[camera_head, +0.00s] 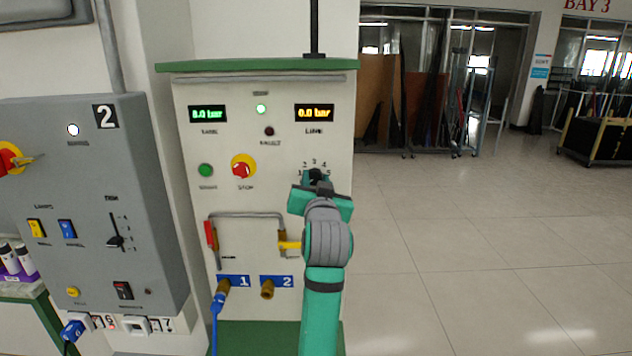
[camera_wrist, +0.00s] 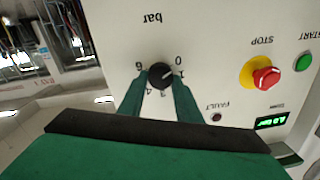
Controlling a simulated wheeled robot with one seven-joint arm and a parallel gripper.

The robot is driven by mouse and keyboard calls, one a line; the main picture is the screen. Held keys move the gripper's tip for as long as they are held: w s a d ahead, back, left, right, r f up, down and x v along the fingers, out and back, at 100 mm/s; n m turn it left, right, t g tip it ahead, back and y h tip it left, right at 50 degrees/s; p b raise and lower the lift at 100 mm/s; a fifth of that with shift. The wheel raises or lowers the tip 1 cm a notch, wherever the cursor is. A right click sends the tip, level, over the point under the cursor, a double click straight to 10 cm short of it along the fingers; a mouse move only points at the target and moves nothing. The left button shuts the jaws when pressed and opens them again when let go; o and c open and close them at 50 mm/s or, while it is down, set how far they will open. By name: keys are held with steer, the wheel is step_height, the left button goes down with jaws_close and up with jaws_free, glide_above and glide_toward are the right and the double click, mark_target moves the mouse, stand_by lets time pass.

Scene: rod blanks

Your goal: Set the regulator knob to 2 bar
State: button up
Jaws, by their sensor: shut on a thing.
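The regulator knob (camera_wrist: 160,76) is a round black knob with a white pointer mark, on the cream panel (camera_wrist: 215,40) with a number scale around it. In the wrist view it appears upside down, and its mark points roughly toward the 1. One finger of my gripper (camera_wrist: 160,88) lies on each side of the knob, shut on it. A finger covers the 2 in that view. In the head view my gripper (camera_head: 317,181) covers most of the knob.
A red stop button (camera_head: 241,170) and a green start button (camera_head: 206,171) sit left of the knob. Below are a pipe with a red handle (camera_head: 210,233) and a yellow handle (camera_head: 290,245). A grey control box (camera_head: 90,180) stands at left. Open floor lies at right.

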steer(key=m, duration=0.3)
steer(key=shift+d+f+m, duration=0.1)
steer(key=shift+m, duration=0.3)
steer(key=m, duration=0.4)
steer(key=shift+f+m+t, duration=0.1)
steer(key=shift+m+t, duration=0.2)
steer(key=m, duration=0.4)
steer(key=shift+f+m+h, duration=0.1)
steer(key=shift+m+h, duration=0.2)
steer(key=shift+f+m, duration=0.1)
steer(key=shift+m, duration=1.5)
steer(key=o, duration=1)
steer(key=shift+o, duration=0.2)
